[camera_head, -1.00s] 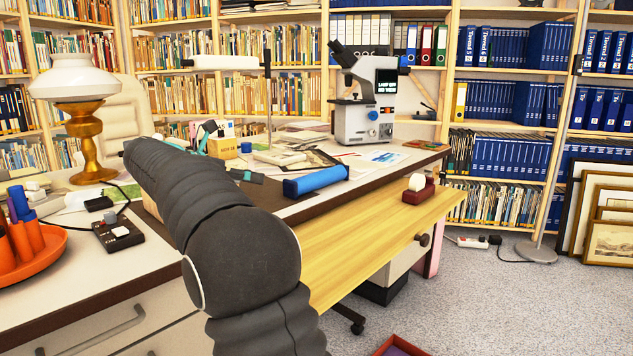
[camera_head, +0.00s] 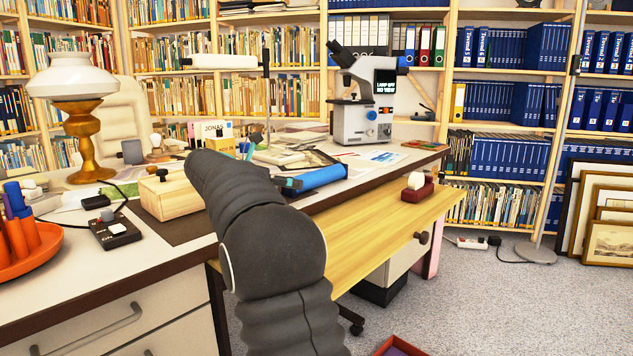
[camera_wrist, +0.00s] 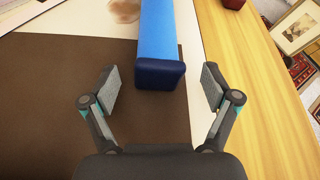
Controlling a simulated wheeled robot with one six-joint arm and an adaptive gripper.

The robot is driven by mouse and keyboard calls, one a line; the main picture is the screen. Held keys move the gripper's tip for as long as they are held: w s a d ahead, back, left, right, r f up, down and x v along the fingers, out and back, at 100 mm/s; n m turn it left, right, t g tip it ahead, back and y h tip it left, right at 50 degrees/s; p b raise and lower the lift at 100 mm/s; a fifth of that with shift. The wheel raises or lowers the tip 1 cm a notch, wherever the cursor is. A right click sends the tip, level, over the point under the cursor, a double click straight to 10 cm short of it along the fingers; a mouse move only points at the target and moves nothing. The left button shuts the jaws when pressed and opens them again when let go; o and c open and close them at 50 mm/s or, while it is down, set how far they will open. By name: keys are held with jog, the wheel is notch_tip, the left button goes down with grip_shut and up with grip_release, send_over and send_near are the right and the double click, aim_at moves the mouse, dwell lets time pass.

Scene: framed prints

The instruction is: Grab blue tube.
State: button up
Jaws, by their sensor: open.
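The blue tube (camera_head: 322,177) lies on the desk near its front edge, beyond my arm in the head view. In the wrist view the blue tube (camera_wrist: 161,40) runs away from me, with its dark blue end cap (camera_wrist: 160,74) facing my gripper. My gripper (camera_wrist: 163,88) is open, with one finger on each side of the tube's near end. Gaps show between both fingers and the tube. In the head view my gripper (camera_head: 288,184) is close to the tube's left end and partly hidden by my arm.
A wooden box (camera_head: 168,196) stands on a dark desk mat (camera_head: 190,230) left of my arm. A microscope (camera_head: 362,105) stands behind the tube. A pulled-out wooden board (camera_head: 385,230) with a red tape dispenser (camera_head: 417,192) lies in front. A lamp (camera_head: 82,120) stands at left.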

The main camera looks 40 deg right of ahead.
jog(key=shift+x, duration=0.8)
jog(key=c, duration=1.5)
jog(key=shift+o, duration=0.2)
jog(key=shift+r, duration=0.1)
